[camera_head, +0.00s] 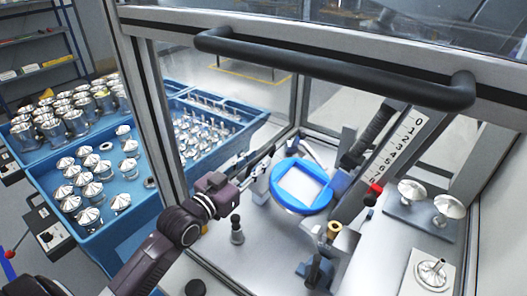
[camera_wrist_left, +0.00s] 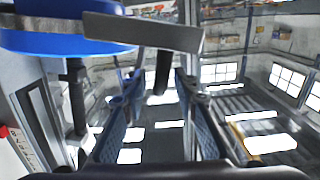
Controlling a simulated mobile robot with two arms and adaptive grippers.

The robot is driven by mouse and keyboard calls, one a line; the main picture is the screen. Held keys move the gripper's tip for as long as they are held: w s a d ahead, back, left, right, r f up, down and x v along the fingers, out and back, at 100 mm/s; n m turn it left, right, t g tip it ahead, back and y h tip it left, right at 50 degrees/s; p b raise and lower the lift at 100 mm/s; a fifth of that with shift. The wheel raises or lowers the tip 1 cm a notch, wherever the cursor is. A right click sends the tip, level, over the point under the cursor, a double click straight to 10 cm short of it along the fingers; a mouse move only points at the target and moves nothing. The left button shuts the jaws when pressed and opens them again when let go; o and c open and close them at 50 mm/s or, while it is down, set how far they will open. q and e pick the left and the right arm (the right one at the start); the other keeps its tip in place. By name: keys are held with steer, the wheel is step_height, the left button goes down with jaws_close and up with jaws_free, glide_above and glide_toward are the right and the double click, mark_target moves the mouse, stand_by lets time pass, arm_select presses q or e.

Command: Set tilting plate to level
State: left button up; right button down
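The tilting plate is a blue round ring with a white square centre (camera_head: 301,186) inside the glazed enclosure, and it looks tilted. Its blue rim also fills the upper left of the left wrist view (camera_wrist_left: 60,42), with a grey flat bar (camera_wrist_left: 145,32) beside it. A white scale numbered from 0 (camera_head: 396,143) stands to the plate's right, near a red-tipped lever (camera_head: 373,191). My left gripper (camera_head: 264,158) reaches in from the left, just left of the plate. My right gripper is not in view.
The enclosure's frame and dark handle bar (camera_head: 335,72) cross the foreground. Blue crates (camera_head: 105,232) of metal parts stand left. A brass-topped fixture (camera_head: 333,231) and a small dark post (camera_head: 237,230) stand on the enclosure floor. Mushroom-shaped metal parts (camera_head: 412,190) sit at the right.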

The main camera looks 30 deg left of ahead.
mark_target(272, 148)
arm_select(q)
steer(key=w, duration=0.2)
steer(key=shift+w+d+p, duration=0.2)
steer(key=shift+w+p, duration=0.1)
steer(key=shift+w, duration=0.45)
steer(key=shift+w+d, duration=0.1)
steer(key=shift+w, duration=0.05)
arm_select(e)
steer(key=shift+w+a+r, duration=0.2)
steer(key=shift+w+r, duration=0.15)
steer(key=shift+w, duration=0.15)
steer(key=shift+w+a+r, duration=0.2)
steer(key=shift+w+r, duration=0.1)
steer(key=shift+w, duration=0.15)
arm_select(q)
steer(key=c, duration=0.7)
steer(key=shift+f, duration=0.1)
jaws_close()
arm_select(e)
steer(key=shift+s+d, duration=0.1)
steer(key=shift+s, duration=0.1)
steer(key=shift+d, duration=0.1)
